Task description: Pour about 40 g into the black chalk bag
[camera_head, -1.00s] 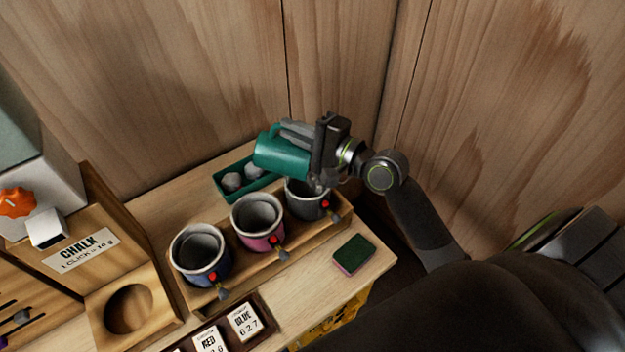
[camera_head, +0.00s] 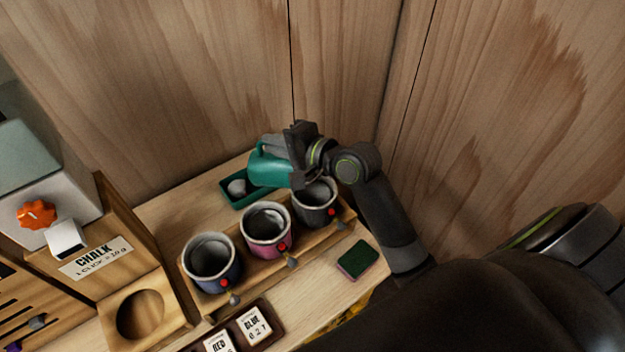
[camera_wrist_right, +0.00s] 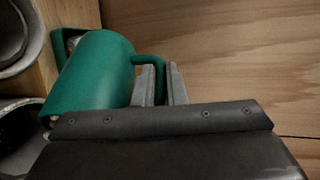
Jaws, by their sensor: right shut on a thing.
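The black chalk bag (camera_head: 315,208) stands at the right end of a wooden rack, its pale-lined mouth open upward and partly behind my gripper. My right gripper (camera_head: 286,150) is shut on the handle of a green jug (camera_head: 268,167), just behind and above the black bag. The jug is tilted in the head view, and its mouth is hidden. The right wrist view also shows the jug (camera_wrist_right: 95,75), with its handle between the fingers (camera_wrist_right: 160,85). I see no chalk stream. My left gripper is not in view.
A pink bag (camera_head: 266,228) and a blue bag (camera_head: 211,262) share the wooden rack (camera_head: 252,268). A green tray (camera_head: 238,203) with pale lumps lies behind. A sponge (camera_head: 357,259) lies in front. A chalk dispenser (camera_head: 55,190) stands left; wooden walls close off the back.

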